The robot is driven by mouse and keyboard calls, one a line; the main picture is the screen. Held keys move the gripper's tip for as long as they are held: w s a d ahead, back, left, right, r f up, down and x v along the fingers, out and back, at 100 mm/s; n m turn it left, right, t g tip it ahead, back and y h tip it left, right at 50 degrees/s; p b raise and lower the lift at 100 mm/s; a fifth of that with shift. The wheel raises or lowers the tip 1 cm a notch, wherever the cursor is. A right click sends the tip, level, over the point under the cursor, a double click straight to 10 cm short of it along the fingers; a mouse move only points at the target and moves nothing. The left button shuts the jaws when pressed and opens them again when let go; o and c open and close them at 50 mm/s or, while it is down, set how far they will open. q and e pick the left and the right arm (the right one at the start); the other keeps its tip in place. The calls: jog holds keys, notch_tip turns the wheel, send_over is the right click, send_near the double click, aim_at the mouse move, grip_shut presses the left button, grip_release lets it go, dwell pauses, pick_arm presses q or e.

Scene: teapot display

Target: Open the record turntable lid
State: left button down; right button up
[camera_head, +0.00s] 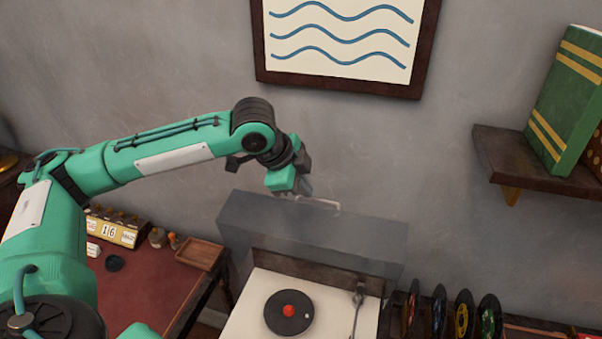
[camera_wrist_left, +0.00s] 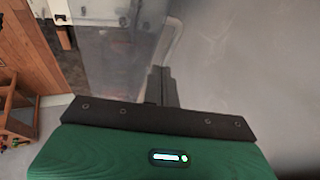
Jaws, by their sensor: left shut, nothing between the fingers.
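The record turntable (camera_head: 250,315) is at the bottom middle of the head view, with a dark record (camera_head: 281,318) and red centre on its pale deck. Its smoky see-through lid (camera_head: 310,240) stands raised at the back, with the deck uncovered in front. A pale handle (camera_head: 318,204) is on the lid's upper edge. My left gripper (camera_head: 306,190) is shut and empty at the top of the lid, close beside the handle. In the left wrist view its dark fingers (camera_wrist_left: 161,88) are together near the handle (camera_wrist_left: 170,40); I cannot tell whether they touch it. My right gripper is not in view.
Several upright records (camera_head: 438,310) stand right of the turntable. A red-topped desk (camera_head: 140,285) with a wooden tray (camera_head: 199,254) and a calendar block (camera_head: 112,230) is at left. A wall shelf (camera_head: 510,165) holds a green book (camera_head: 566,95). A framed picture (camera_head: 340,85) hangs above.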

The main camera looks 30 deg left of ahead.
pick_arm(q)
jog(key=x, duration=0.4)
jog(key=shift+w+d+p, duration=0.25)
jog(key=shift+w+p, duration=0.1)
jog(key=shift+s+f, duration=0.1)
jog(key=shift+f, duration=0.2)
jog(key=shift+f, duration=0.1)
jog(key=shift+w, duration=0.2)
